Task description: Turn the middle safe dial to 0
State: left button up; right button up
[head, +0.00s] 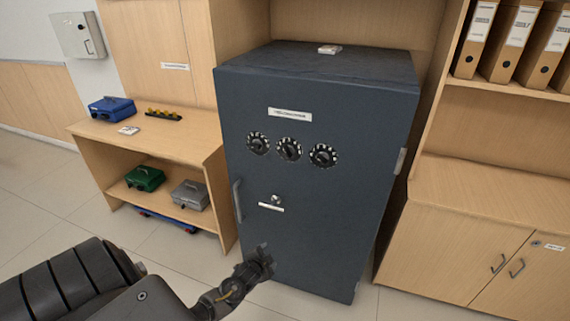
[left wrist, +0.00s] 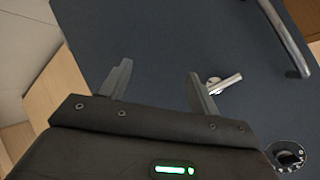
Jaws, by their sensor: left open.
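The dark blue-grey safe (head: 320,220) stands upright in the head view with three black dials in a row. The middle dial (head: 289,149) sits between the left dial (head: 258,143) and the right dial (head: 323,155). The dial markings are too small to read. My left gripper (head: 264,250) is low in front of the safe door, below the dials and apart from them. In the left wrist view its two fingers (left wrist: 158,82) are spread with nothing between them. One dial (left wrist: 287,156) shows at the lower right there; I cannot tell which. My right gripper is not seen.
The safe's handle (head: 238,201) is at the door's left side; the keyhole knob (head: 276,199) is below the dials. A desk (head: 160,142) with cash boxes stands at left, a wooden cabinet (head: 470,225) at right. The door front around the dials is clear.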

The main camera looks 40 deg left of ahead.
pick_arm(q)
jog(key=w+a+r+t, duration=0.1)
jog(key=w+r, duration=0.2)
jog(key=r, duration=0.3)
jog(key=w+a+r+m+t+y+b, duration=0.1)
jog(key=w+r, duration=0.1)
jog(key=r, duration=0.3)
jog(key=w+a+r+t, duration=0.1)
jog(key=w+r+t, duration=0.15)
jog(key=r, duration=0.35)
jog(key=m+t+y+b, duration=0.1)
jog(key=t, duration=0.1)
send_near(286, 154)
jog(key=p+x, duration=0.1)
jog(key=x, duration=0.8)
jog(key=shift+w+r, duration=0.1)
jog(key=shift+w, duration=0.1)
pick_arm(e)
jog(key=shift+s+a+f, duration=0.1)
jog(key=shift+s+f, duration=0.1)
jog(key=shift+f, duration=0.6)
pick_arm(q)
jog(key=c, duration=1)
